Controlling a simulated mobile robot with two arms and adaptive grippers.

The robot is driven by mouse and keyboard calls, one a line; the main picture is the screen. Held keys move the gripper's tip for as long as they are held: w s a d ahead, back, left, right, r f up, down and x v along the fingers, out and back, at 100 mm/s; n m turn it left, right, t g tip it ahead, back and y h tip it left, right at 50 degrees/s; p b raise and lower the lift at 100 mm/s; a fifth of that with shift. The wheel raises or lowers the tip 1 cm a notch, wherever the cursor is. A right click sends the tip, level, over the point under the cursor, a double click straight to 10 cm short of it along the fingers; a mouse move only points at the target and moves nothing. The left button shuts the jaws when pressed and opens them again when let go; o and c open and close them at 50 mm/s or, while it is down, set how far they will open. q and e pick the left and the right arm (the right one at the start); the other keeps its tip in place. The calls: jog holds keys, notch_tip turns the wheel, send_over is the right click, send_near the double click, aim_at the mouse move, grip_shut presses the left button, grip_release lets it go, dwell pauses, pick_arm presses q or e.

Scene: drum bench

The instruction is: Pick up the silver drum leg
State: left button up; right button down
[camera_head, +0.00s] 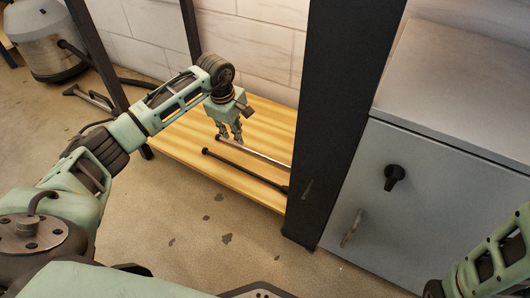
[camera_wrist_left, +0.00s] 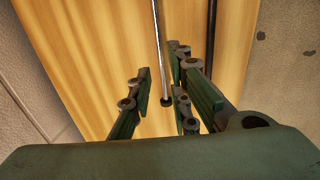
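The silver drum leg (camera_head: 256,153) lies on the wooden shelf (camera_head: 181,133), parallel to a black rod (camera_head: 236,168) nearer the shelf's front edge. My left gripper (camera_head: 231,138) is over the leg's left end, pointing down. In the left wrist view the silver leg (camera_wrist_left: 161,62) runs down to a dark end cap between my left gripper's (camera_wrist_left: 160,92) fingers. The fingers are apart, with a gap on the leg's left side and less on its right. I cannot tell how high they are above it. My right gripper is not in view.
A dark upright post (camera_head: 342,110) stands at the shelf's right end and hides part of it. A grey cabinet (camera_head: 420,190) with a black knob (camera_head: 395,176) stands to the right. A white brick wall (camera_head: 262,50) is behind the shelf. Open floor (camera_head: 215,225) lies in front.

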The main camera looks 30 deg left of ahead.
aim_at(240, 146)
pick_arm(q)
jog(key=shift+f+b, duration=0.45)
jog(key=shift+f, duration=0.5)
jog(key=shift+w+d+f+b, duration=0.1)
jog(key=shift+d+f+b, duration=0.05)
jog(key=shift+f+b, duration=0.35)
jog(key=f+b, duration=0.3)
jog(key=shift+w+d, duration=0.1)
jog(key=shift+w, duration=0.2)
jog(key=shift+w+f+b, duration=0.15)
jog(key=shift+f+b, duration=0.3)
jog(key=shift+b, duration=0.15)
jog(key=shift+r, duration=0.1)
jog(key=shift+c, duration=0.4)
grip_shut()
